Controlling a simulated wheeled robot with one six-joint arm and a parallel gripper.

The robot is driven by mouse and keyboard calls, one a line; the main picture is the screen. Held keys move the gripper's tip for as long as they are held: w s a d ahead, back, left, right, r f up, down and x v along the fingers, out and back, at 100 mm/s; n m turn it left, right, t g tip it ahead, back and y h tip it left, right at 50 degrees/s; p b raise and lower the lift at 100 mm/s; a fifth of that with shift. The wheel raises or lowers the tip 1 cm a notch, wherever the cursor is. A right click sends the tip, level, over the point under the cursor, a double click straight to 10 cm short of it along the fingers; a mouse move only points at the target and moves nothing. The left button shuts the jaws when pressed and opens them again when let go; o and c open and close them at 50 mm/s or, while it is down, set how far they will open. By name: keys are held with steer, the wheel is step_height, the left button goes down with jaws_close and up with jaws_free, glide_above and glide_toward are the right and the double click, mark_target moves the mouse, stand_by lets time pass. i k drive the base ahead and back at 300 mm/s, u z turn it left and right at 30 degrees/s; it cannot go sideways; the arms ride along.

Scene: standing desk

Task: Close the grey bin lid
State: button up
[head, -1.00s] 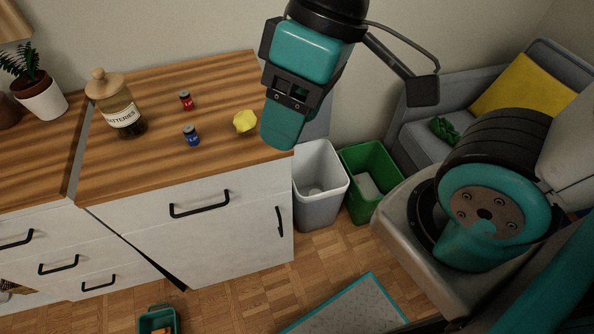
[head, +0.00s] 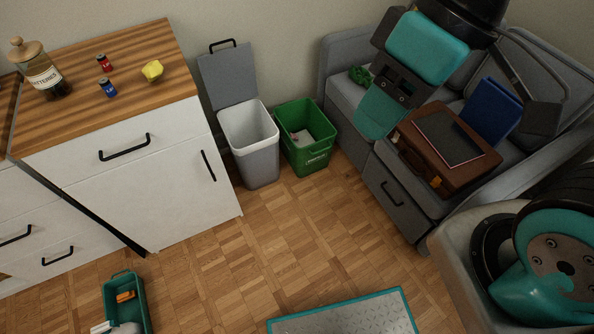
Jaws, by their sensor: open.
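The grey bin (head: 250,145) stands on the floor against the wall, just right of the white cabinet. Its grey lid (head: 229,77) is open, standing upright at the back with a black handle on its top edge. The bin's inside looks empty from here. My gripper (head: 381,112) is up and to the right of the bin, in front of the grey sofa, apart from the lid. It is open with nothing seen in it; its fingertips are only partly clear from this angle.
A green bin (head: 305,138) with some light litter stands right of the grey bin. The sofa (head: 345,92) holds a brown briefcase (head: 452,150) and a blue folder (head: 492,112). A wooden-topped cabinet (head: 130,55) is left.

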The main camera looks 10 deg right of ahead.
mark_target(228, 75)
steer(key=u, duration=0.8)
steer(key=i, duration=0.45)
steer(key=u, duration=0.15)
